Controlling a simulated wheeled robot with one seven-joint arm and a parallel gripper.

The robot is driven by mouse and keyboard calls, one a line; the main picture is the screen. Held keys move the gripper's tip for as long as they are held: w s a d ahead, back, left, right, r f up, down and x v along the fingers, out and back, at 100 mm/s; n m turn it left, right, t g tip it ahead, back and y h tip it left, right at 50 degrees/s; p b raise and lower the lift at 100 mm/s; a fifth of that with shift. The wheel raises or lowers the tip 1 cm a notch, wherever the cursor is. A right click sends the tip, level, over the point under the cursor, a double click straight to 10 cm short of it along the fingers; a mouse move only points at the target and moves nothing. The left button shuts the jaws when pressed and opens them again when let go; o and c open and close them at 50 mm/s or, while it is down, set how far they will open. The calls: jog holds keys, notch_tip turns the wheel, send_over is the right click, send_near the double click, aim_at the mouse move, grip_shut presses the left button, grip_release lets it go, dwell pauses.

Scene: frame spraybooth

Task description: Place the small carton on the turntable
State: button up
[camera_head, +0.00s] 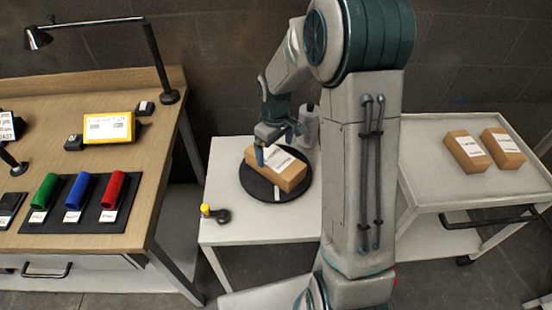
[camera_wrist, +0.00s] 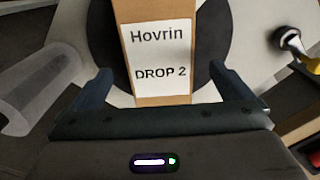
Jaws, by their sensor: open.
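A brown carton (camera_head: 279,170) with a white label lies on the round black turntable (camera_head: 253,185) on the small white table. In the wrist view the carton's label (camera_wrist: 158,55) reads "Hovrin DROP 2", and the turntable's dark disc (camera_wrist: 105,40) shows beside it. My gripper (camera_head: 278,142) is above the carton's far end. In the wrist view its two fingers (camera_wrist: 165,88) are spread apart, one on each side of the carton, with gaps between them and its sides. Two more brown cartons, a left one (camera_head: 467,151) and a right one (camera_head: 502,148), rest on the cart at right.
A clear bottle (camera_head: 308,125) stands behind the turntable, and a black-and-yellow item (camera_head: 214,212) lies at the table's left. The wooden bench (camera_head: 60,90) holds a lamp (camera_head: 150,60), a yellow device (camera_head: 109,128) and coloured rolls (camera_head: 77,192). The grey cart (camera_head: 425,180) has free room in front.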

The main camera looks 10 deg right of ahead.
aim_at(275, 158)
notch_tip(275, 158, up, 4)
jog(key=shift+r, duration=0.15)
jog(key=s+r+m+t, duration=0.1)
jog(key=s+r+m, duration=0.2)
jog(key=s, duration=0.8)
jog(key=s+r+m+t, duration=0.2)
jog(key=s+r, duration=0.5)
jog(key=s, duration=0.4)
jog(key=shift+r+m, duration=0.35)
jog(key=shift+m, duration=0.55)
